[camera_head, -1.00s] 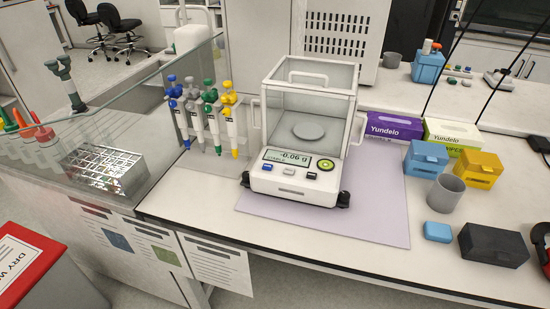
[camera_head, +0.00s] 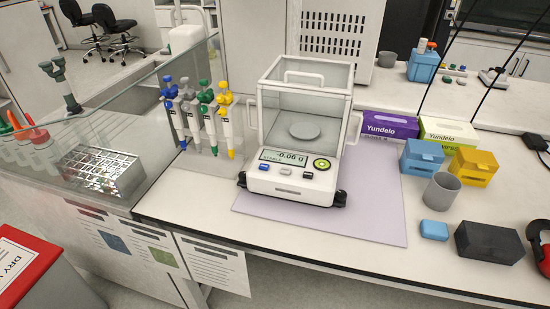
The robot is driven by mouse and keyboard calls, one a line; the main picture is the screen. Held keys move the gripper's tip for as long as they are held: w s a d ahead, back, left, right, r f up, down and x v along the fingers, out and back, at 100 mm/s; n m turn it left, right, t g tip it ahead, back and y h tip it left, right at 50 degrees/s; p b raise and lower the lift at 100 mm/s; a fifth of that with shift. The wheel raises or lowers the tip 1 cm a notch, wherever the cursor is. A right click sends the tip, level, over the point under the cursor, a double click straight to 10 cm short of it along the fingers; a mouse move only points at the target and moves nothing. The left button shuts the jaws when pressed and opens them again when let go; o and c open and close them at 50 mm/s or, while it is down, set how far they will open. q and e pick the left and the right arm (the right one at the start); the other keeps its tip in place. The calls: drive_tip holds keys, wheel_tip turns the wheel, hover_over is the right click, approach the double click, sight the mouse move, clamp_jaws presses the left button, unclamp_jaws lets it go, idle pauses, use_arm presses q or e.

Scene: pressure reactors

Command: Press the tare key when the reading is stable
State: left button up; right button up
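The balance (camera_head: 300,140) stands on a pale lilac mat (camera_head: 375,220) on the white bench, with a clear draft shield (camera_head: 318,75) around its round pan (camera_head: 305,131). The pan looks empty. The display (camera_head: 285,158) reads -0.06 g; the small text under the number is too small to read surely. Below it are a blue key (camera_head: 264,167), a pale key (camera_head: 286,172) and a dark key (camera_head: 308,175); their labels are not legible. A round green button (camera_head: 321,163) sits right of the display. Neither of my grippers is in view.
Pipettes (camera_head: 205,115) on a stand are left of the balance. Purple (camera_head: 390,126) and green-white (camera_head: 447,133) boxes, blue (camera_head: 422,158) and yellow (camera_head: 473,167) boxes, a grey cup (camera_head: 441,191) and a black block (camera_head: 489,242) stand right. The mat's front is clear.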

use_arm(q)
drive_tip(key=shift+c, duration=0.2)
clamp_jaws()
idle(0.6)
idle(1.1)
